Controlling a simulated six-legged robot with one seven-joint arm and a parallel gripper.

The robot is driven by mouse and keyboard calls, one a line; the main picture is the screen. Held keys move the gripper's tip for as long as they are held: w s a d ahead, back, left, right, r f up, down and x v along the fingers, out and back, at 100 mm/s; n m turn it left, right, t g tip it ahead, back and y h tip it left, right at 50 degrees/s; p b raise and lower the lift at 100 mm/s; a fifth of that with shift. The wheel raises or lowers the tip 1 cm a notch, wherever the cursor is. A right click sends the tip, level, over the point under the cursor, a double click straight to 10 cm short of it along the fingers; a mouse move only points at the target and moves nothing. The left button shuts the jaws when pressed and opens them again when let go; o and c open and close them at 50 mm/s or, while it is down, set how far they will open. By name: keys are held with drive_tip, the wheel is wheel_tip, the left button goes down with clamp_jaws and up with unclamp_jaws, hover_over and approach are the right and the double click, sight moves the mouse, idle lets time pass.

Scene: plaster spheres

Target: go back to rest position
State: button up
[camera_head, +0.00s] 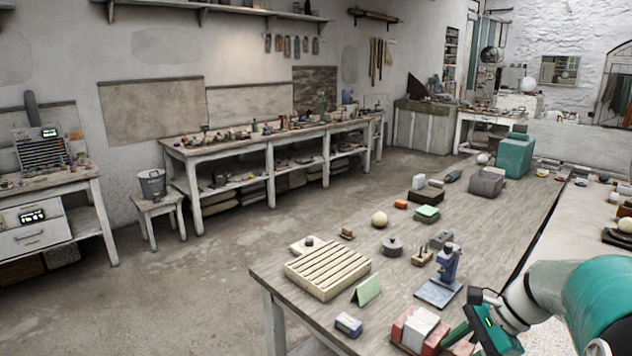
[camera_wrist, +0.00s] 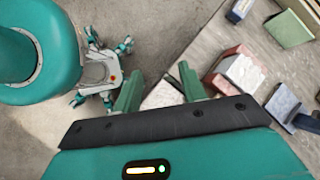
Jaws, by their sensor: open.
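My gripper (camera_head: 458,338) is at the lower right of the head view, at the near end of the long wooden table (camera_head: 480,222). It is beside a group of red and white blocks (camera_head: 420,328), and its fingers are partly cut off there. In the wrist view the two green fingers of my gripper (camera_wrist: 160,86) stand apart with nothing held. A pale pinkish block (camera_wrist: 162,97) shows beyond the gap, partly hidden by my gripper. I cannot tell its distance from the fingertips. The red and white blocks also show in the wrist view (camera_wrist: 241,70).
On the table near my gripper are a blue stand (camera_head: 440,288), a slatted cream tray (camera_head: 328,268), a green folded card (camera_head: 367,289) and a small blue block (camera_head: 349,324). Grey and teal blocks stand farther back. The floor left of the table is clear.

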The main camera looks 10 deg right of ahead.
drive_tip(key=s+a+r+n+t+h, duration=0.1)
drive_tip(key=s+a+r+n+h, duration=0.2)
drive_tip(key=s+a+n, duration=0.2)
drive_tip(key=s+a+r+n+t+h, duration=0.2)
drive_tip(key=s+a+n, duration=0.4)
drive_tip(key=a+n, duration=0.5)
drive_tip(key=shift+s+a+r+n+h, duration=0.3)
drive_tip(key=shift+r+n+h, duration=0.35)
drive_tip(key=shift+n, duration=0.25)
